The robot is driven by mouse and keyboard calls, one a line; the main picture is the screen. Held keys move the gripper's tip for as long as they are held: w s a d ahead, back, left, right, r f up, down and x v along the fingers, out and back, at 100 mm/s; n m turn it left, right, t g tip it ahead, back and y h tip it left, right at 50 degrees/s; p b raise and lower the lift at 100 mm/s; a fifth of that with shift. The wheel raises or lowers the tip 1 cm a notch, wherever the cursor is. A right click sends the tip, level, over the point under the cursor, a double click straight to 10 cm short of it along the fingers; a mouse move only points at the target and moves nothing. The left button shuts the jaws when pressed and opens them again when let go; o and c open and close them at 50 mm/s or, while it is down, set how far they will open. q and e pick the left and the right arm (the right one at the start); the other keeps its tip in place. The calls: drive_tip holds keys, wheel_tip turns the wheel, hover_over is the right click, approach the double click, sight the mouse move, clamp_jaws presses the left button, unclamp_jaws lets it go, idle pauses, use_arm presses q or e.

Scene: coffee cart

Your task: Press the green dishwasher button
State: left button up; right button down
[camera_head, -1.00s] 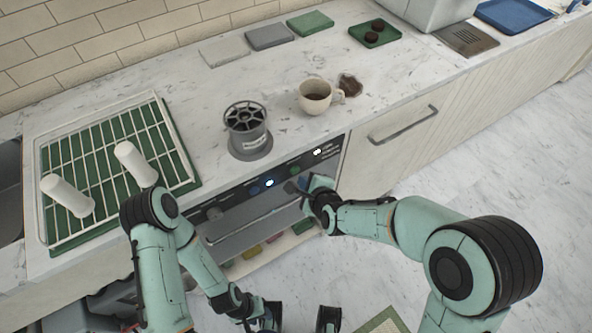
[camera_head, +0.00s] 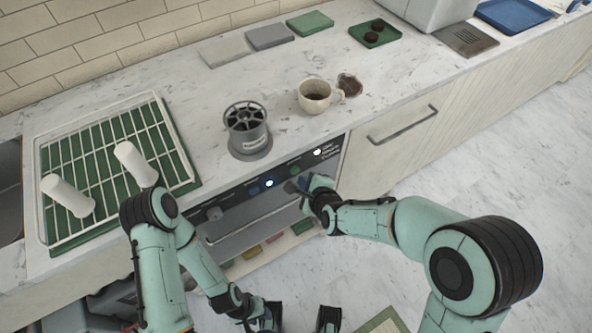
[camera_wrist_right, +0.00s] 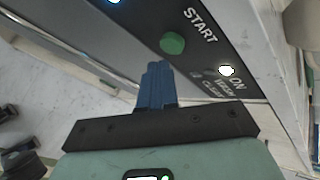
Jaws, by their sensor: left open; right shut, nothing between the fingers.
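The dishwasher's black control panel (camera_head: 221,202) is under the counter edge. Its green button (camera_head: 295,170) shows just behind my right gripper (camera_head: 298,186). In the right wrist view the green button (camera_wrist_right: 172,43) is below the word START, and the blue fingers of my right gripper (camera_wrist_right: 156,68) point at it, shut and empty. The fingertips end just short of the button in the picture; I cannot tell if they touch the panel. My left gripper (camera_head: 299,318) is open and low at the bottom edge, away from the dishwasher.
A blue button (camera_head: 254,189), a lit light (camera_head: 269,183) and a knob (camera_head: 214,213) share the panel. A dishwasher handle (camera_head: 250,222) runs below.

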idle(0.7)
drive_tip(key=shift+w+a, duration=0.3)
drive_tip(key=shift+w, duration=0.05)
drive_tip(key=shift+w+a, duration=0.25)
drive_tip(key=shift+w, duration=0.1)
idle(0.7)
drive_tip(key=shift+b, duration=0.3)
drive_tip(key=shift+s+d+b, duration=0.3)
drive_tip(key=shift+s+d, duration=0.2)
drive_tip(key=shift+s, duration=0.2)
drive_tip(key=s+d, duration=0.1)
drive_tip(key=s, duration=0.1)
drive_tip(key=s+d+b, duration=0.1)
drive_tip(key=s+d, duration=0.1)
idle(0.3)
idle(0.7)
